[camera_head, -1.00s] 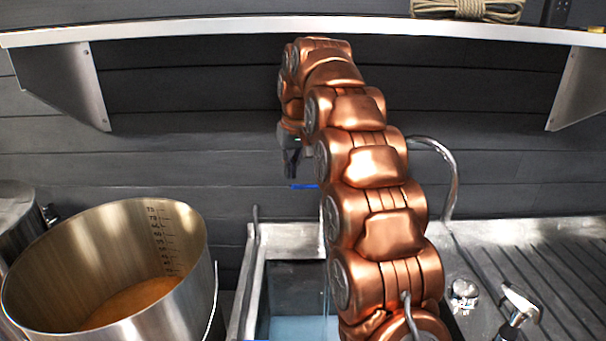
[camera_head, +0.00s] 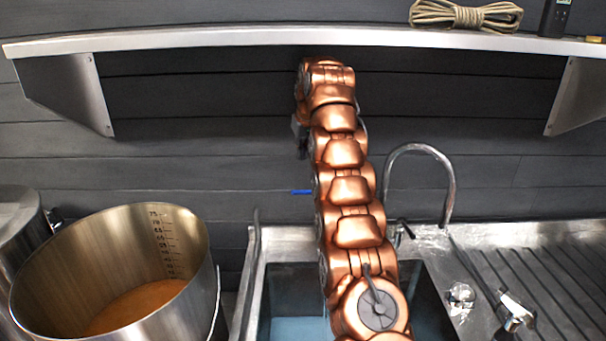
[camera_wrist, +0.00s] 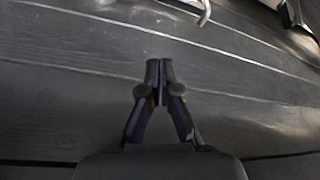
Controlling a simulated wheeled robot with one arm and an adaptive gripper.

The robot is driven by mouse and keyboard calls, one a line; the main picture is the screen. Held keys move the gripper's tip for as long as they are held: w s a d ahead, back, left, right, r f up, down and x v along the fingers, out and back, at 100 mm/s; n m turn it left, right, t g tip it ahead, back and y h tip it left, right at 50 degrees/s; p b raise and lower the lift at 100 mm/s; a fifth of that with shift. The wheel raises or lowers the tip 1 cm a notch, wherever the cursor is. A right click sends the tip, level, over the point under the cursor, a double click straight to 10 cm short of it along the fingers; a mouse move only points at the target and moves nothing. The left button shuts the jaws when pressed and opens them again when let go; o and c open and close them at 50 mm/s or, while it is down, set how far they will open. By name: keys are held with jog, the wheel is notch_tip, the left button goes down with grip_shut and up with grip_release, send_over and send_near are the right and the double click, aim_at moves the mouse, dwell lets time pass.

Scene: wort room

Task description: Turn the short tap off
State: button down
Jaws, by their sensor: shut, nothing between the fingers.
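My gripper (camera_head: 301,146) is at the far end of my copper arm, in front of the dark wall and below the shelf. In the wrist view it (camera_wrist: 160,75) is shut and empty, with dark boards behind it. A small blue bar (camera_head: 302,192) shows below the gripper, left of my arm; it may be a tap handle. My arm hides what lies beside it. A tall curved chrome tap (camera_head: 450,185) stands right of my arm. A chrome lever fitting (camera_head: 515,312) and a round chrome knob (camera_head: 461,296) are on the sink deck. I cannot tell which piece is the short tap.
The sink (camera_head: 252,290) holds bluish water below my arm. A large steel pot (camera_head: 205,300) with brown contents stands at left. A shelf (camera_head: 220,40) with metal brackets runs above, carrying rope (camera_head: 465,15).

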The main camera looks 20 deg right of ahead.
aim_at(311, 192)
jog(key=b+x, duration=0.3)
jog(key=x, duration=0.6)
jog(key=shift+f, duration=0.4)
jog(key=shift+s+f, duration=0.15)
jog(key=shift+s, duration=0.7)
jog(key=shift+s+f, duration=0.15)
jog(key=shift+s, duration=0.75)
jog(key=shift+s+a, duration=0.1)
jog(key=shift+s, duration=0.05)
